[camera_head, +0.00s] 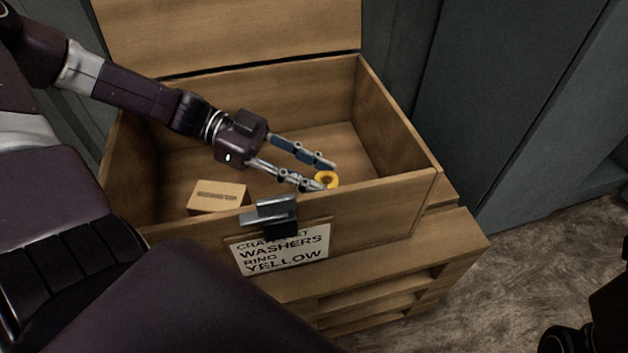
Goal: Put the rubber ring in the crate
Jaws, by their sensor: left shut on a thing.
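The rubber ring (327,179) is small and yellow with a dark middle. My left gripper (325,173) reaches in from the left over the open wooden crate (402,207). Its fingers are shut on the ring, which shows at the fingertips inside the crate's outline, close to the front wall. The picture does not show clearly whether the ring touches the crate floor. The near finger hides part of the ring. The crate's lid (230,30) stands open at the back. My right gripper cannot be made out.
A small cardboard box (217,196) lies inside the crate at the left. A metal latch (270,213) and a white label (280,249) reading WASHERS RING YELLOW are on the front wall. The crate rests on a slatted wooden base (400,290). Grey metal panels (500,90) stand at the right.

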